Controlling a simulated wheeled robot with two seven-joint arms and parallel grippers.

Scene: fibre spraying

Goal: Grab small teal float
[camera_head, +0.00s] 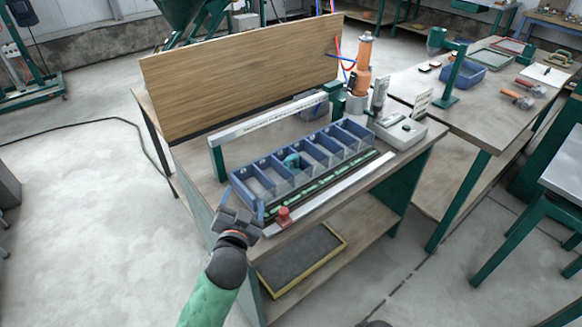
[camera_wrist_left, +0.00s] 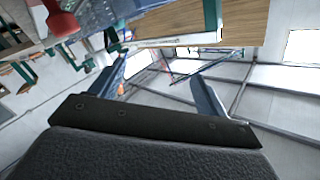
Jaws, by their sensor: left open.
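A small teal piece (camera_head: 291,161), which looks like the float, sits in the long blue compartment tray (camera_head: 240,186) on the workbench. I cannot make out the teal piece in that view. My right gripper is not in view.
A red knob-like piece (camera_head: 283,213) stands on the pale strip (camera_head: 330,195) close to my left gripper. A white bar on green posts (camera_head: 270,121) runs behind the tray. A wooden board (camera_head: 240,75) and an orange tool (camera_head: 364,62) stand farther back. Floor at left is mostly clear.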

